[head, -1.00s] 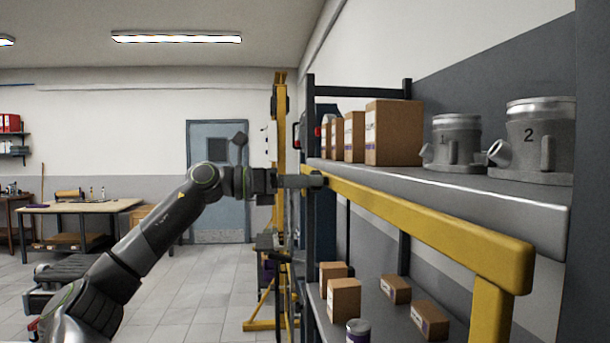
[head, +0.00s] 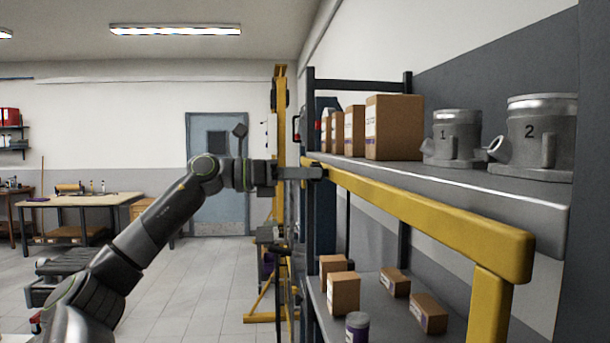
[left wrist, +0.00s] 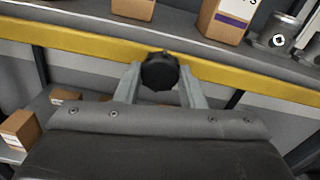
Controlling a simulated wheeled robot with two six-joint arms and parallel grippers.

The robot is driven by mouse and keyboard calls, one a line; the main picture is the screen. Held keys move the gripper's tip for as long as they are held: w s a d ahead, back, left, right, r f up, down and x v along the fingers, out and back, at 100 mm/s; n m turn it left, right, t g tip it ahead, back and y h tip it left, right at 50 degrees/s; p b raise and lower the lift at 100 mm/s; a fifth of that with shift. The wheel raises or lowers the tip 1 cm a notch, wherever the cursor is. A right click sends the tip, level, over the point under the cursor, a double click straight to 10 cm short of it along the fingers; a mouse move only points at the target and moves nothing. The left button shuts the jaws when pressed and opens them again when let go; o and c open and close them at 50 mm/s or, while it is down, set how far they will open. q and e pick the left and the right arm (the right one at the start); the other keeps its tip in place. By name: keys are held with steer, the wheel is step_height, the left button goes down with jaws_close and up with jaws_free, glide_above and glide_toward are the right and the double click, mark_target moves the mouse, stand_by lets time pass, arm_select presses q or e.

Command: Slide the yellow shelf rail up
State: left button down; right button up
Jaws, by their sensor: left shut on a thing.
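The yellow shelf rail (head: 430,218) runs along the front edge of the upper grey shelf, its near end bending down into a yellow post at the right. In the left wrist view the rail (left wrist: 245,80) crosses behind a dark round knob (left wrist: 160,72). My left gripper (head: 312,173) reaches in from the left at the rail's far end. In the left wrist view its two fingers (left wrist: 160,88) stand on either side of the knob and are shut on it. The knob hides the rail behind it. My right gripper is not in view.
Cardboard boxes (head: 393,127) and two grey numbered metal parts, 1 (head: 457,135) and 2 (head: 535,135), stand on the upper shelf (head: 470,188). Small boxes (head: 343,293) and a purple-and-white can (head: 357,327) are on the lower shelf. The floor (head: 200,285) left of the shelf is open.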

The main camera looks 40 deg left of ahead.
arm_select(q)
step_height(320, 180, up, 6)
steer(key=p, duration=0.4)
steer(key=shift+p, duration=0.4)
steer(key=shift+a, duration=0.1)
steer(key=c, duration=0.9)
jaws_free()
steer(key=shift+r, duration=0.1)
steer(key=shift+f, duration=0.2)
